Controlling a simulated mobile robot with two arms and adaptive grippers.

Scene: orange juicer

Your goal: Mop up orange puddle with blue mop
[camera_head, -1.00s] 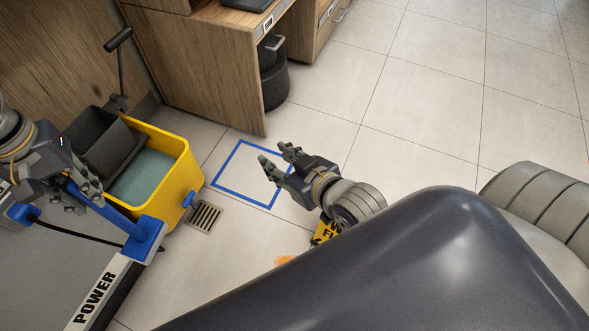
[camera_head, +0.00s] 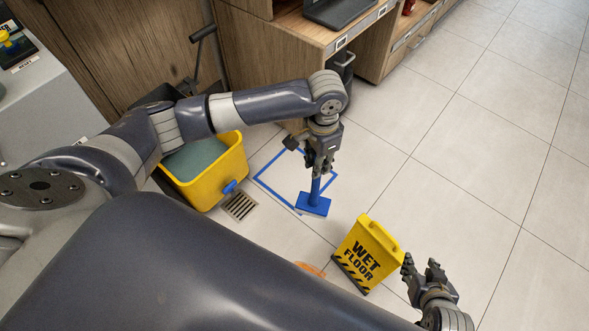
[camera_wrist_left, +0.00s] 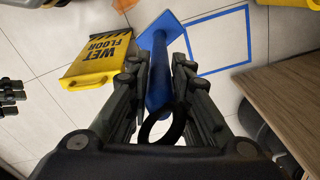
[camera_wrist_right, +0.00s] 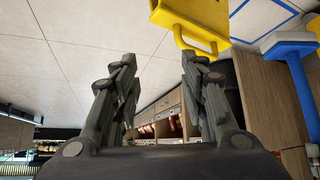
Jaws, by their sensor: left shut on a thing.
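The blue mop (camera_head: 314,206) hangs head down from my left gripper (camera_head: 319,168), which is shut on its handle. The mop also shows between the fingers in the left wrist view (camera_wrist_left: 158,70). Its head is over or near the blue floor square; I cannot tell whether it touches the floor. The orange puddle (camera_head: 311,269) lies on the tiles left of the wet floor sign, partly hidden by my body. A bit of it shows in the left wrist view (camera_wrist_left: 124,4). My right gripper (camera_head: 423,267) is open and empty, right of the sign.
The yellow wet floor sign (camera_head: 370,252) stands beside the puddle. A yellow mop bucket (camera_head: 230,165) is left of the blue square outline (camera_head: 268,187), near a floor drain (camera_head: 240,206). A wooden desk (camera_head: 262,58) stands behind. The tiles at right are clear.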

